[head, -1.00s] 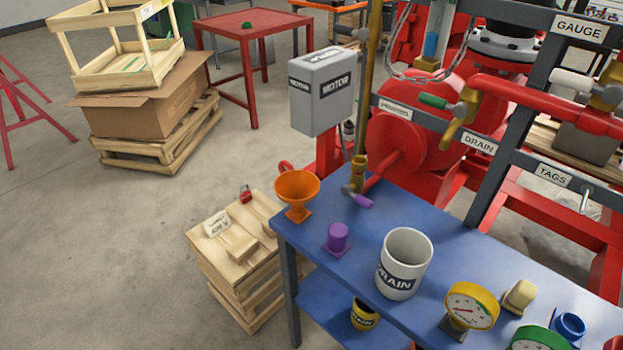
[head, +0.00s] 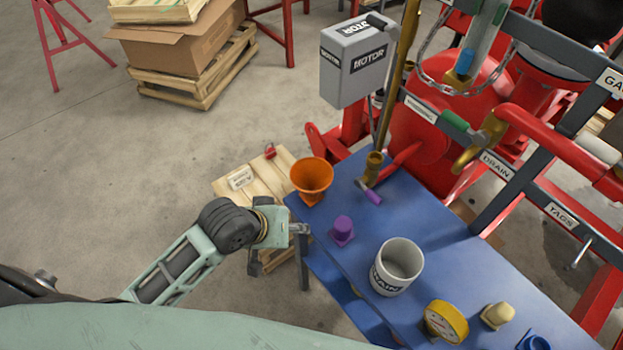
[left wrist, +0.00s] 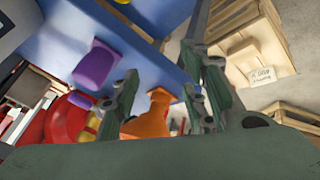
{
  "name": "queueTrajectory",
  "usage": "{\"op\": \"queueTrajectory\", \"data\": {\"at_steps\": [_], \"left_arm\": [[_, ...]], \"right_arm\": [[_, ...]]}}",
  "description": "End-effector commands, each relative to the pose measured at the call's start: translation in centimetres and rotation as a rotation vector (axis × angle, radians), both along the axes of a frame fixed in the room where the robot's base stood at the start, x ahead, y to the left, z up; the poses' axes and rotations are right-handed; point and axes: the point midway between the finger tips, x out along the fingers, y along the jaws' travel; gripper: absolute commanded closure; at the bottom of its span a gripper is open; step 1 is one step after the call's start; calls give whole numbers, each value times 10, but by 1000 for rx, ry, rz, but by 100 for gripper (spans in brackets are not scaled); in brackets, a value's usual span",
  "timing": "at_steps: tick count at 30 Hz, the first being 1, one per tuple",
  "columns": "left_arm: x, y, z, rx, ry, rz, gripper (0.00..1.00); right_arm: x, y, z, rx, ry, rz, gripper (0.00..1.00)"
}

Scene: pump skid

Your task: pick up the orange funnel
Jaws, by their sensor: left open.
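The orange funnel (head: 312,176) stands upright, wide mouth up, on the far left corner of the blue table (head: 440,270). My left gripper (head: 280,246) is off the table's left edge, on the near side of the funnel and apart from it. In the left wrist view, its open fingers (left wrist: 158,92) frame the funnel (left wrist: 152,118), with nothing held; part of the funnel is hidden behind my own parts at the bottom. My right gripper is in neither view.
A purple knobbed piece (head: 342,229), a white drain mug (head: 398,267) and a yellow gauge (head: 446,321) stand on the table. A brass pipe (head: 390,100) rises behind the funnel. A wooden crate (head: 232,184) stands left of the table.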

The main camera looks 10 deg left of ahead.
Motion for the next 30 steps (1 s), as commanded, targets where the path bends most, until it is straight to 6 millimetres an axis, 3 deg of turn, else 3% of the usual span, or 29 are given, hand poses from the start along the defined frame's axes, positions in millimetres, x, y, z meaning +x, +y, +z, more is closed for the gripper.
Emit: {"op": "queueTrajectory", "data": {"at_steps": [1,3,11,18,22,30], "left_arm": [[6,-4,27,-29,-12,11,59],[14,-7,37,-78,1,50,59],[47,0,65,-258,89,260,59],[73,25,88,-398,189,505,59],[79,30,90,-434,216,569,59],[92,20,68,-441,221,578,59]], "right_arm": [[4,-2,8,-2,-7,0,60],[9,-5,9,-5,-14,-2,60],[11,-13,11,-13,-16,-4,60],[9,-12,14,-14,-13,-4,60],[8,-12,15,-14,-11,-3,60],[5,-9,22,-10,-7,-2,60]]}}
